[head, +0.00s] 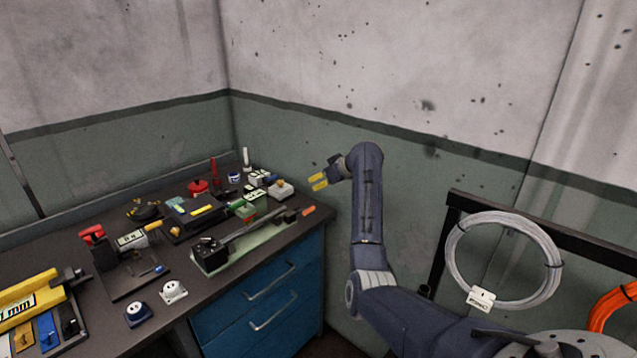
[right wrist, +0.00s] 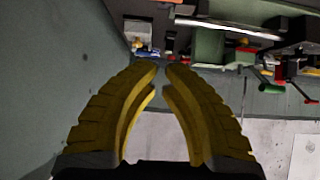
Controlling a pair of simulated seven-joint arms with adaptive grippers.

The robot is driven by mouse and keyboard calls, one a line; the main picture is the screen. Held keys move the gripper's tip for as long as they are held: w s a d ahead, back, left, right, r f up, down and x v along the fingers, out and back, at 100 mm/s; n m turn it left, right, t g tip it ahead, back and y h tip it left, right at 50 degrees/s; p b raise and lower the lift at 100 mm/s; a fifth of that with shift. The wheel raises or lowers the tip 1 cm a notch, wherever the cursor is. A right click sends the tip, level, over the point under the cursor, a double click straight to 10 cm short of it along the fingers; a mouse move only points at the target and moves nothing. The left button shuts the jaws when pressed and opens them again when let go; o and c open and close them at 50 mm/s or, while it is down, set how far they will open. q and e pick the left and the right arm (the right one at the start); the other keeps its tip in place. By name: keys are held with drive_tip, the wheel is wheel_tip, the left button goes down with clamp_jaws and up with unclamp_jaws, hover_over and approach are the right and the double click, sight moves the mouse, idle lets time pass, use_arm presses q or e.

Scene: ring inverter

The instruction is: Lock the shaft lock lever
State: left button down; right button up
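The bench fixture with a long grey shaft (head: 256,232) lies along the bench's front right edge. It has a dark block (head: 210,254) at its left end and an orange tip (head: 308,210) at its right end. I cannot tell which part is the shaft lock lever. My right gripper (head: 319,181) is in the air beyond the bench's right end, above the orange tip and apart from it. In the right wrist view its yellow fingers (right wrist: 162,69) are parted with nothing between them. My left gripper is not in view.
A red-handled tool (head: 93,236) and a yellow rack (head: 28,300) stand on the left of the bench. White and blue sockets lie at the front. A wire coil (head: 504,262) hangs at the right. The air around my right gripper is clear, with the wall behind.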

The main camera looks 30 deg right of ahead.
drive_tip(key=shift+t, duration=0.5)
drive_tip(key=r, duration=0.1)
drive_tip(key=w+a+r, duration=0.1)
drive_tip(key=r, duration=0.3)
drive_tip(key=shift+w+a+r, duration=0.15)
drive_tip(key=shift+r, duration=0.1)
clamp_jaws()
drive_tip(key=g, duration=0.3)
hover_over(310, 209)
drive_tip(key=shift+h, duration=0.3)
drive_tip(key=f, duration=1.2)
drive_tip(key=shift+w+a+f, duration=0.2)
drive_tip(key=shift+w+f, duration=0.15)
drive_tip(key=shift+f, duration=1.2)
drive_tip(key=shift+s+d+f, duration=0.1)
drive_tip(key=shift+s+f, duration=0.35)
drive_tip(key=shift+f, duration=0.4)
drive_tip(key=shift+r, duration=0.3)
